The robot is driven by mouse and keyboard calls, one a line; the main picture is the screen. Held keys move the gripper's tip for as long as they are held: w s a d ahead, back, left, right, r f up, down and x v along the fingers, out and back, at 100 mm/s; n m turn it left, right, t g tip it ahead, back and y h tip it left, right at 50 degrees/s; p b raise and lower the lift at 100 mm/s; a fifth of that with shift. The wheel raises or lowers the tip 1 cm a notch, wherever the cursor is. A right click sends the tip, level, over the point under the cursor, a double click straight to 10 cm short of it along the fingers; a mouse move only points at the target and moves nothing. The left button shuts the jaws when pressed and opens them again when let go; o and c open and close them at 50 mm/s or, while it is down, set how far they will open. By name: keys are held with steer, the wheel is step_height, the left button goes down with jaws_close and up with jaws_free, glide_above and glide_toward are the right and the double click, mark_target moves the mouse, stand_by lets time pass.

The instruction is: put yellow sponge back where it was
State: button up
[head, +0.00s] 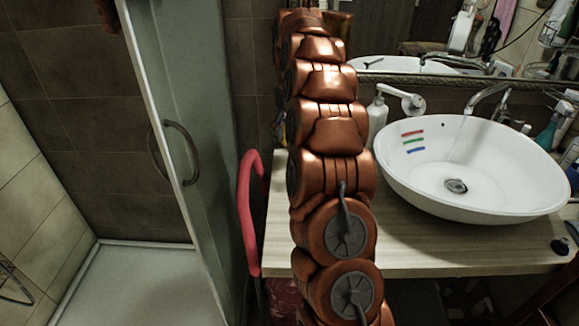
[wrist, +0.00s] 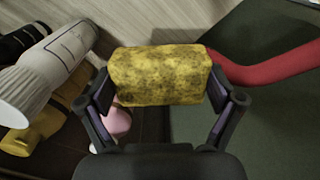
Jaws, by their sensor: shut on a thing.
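The yellow sponge (wrist: 160,75), speckled with dark marks, shows in the wrist view. My gripper (wrist: 165,95) is shut on it, with one finger at each short end. The sponge is close to the camera and hides part of what lies behind it. In the head view my copper arm stands upright across the middle, and neither the sponge nor my gripper can be made out there.
A white vessel basin (head: 520,190) stands on the wooden counter (head: 420,256). A soap dispenser (head: 377,115) is left of it. A red curved rail (head: 250,215) borders the counter's left side. A white bottle (wrist: 48,72) lies left of the sponge in the wrist view.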

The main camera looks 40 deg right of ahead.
steer(key=f, duration=0.1)
steer(key=f+p, duration=0.1)
steer(key=f, duration=0.3)
steer(key=shift+s+d+f, duration=0.15)
steer(key=shift+d+f, duration=0.05)
steer(key=shift+d, duration=0.05)
steer(key=shift+f+p, duration=0.55)
steer(key=shift+f, duration=1.7)
steer(key=shift+f, duration=0.2)
steer(key=o, duration=0.9)
steer(key=shift+c, duration=0.2)
steer(key=shift+r, duration=0.1)
step_height(320, 180, up, 11)
steer(key=shift+b, duration=1.15)
steer(key=shift+r, duration=0.6)
